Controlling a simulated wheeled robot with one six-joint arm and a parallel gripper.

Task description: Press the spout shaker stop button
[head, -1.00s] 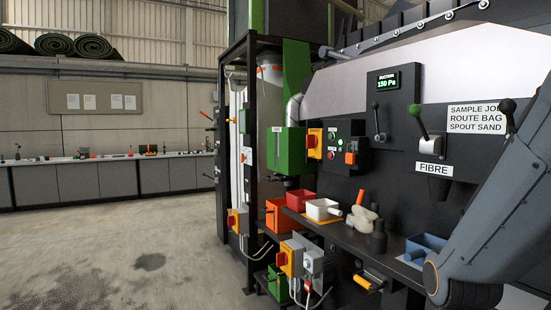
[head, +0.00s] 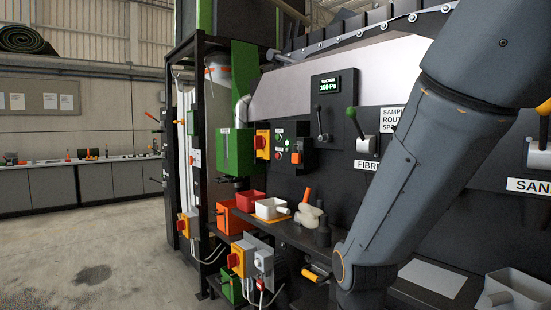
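A dark control panel (head: 285,148) on the machine's face carries a green button (head: 279,138), a small red button (head: 278,155) and an orange block (head: 296,157). A yellow and red rotary switch (head: 262,142) is left of it. Lower down, a grey box (head: 263,261) has a small red part (head: 260,284) beneath it, beside another yellow and red switch (head: 237,261). I cannot read which of these belongs to the spout shaker. My arm crosses the right side of the head view; my gripper is out of view.
A shelf (head: 290,235) below the panel holds a red bin (head: 250,200), a white scoop (head: 270,208) and pale lumps (head: 308,216). A green-knobbed lever (head: 356,120) is above FIBRE. A grey tub (head: 512,292) is at lower right. The floor at left is clear.

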